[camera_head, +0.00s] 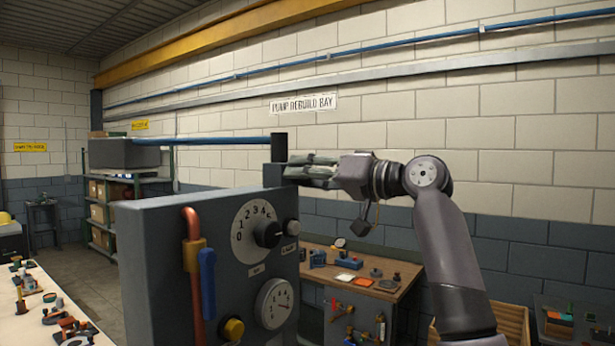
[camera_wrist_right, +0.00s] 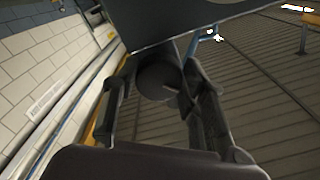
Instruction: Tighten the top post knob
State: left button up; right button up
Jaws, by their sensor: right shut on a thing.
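My right gripper (camera_head: 297,170) reaches in from the right at the top of the grey panel casing (camera_head: 165,265). In the head view its fingertips are beside a dark upright post (camera_head: 279,146) at the casing's top right corner. In the right wrist view a round dark knob (camera_wrist_right: 158,80) sits between the two fingers, and the gripper is shut on it. The fingers hide part of the knob in the head view. My left gripper is not in view.
The casing front carries a numbered dial (camera_head: 255,230), a gauge (camera_head: 274,303), a copper pipe (camera_head: 192,265) and a blue lever (camera_head: 207,278). A wooden workbench (camera_head: 385,288) with small parts stands behind. A table (camera_head: 40,305) is at left.

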jog(key=m, duration=0.8)
jog(key=shift+r+m, duration=0.15)
jog(key=shift+m, duration=0.55)
jog(key=o, duration=1.2)
jog(key=shift+c, duration=0.2)
jog(key=v, duration=1.2)
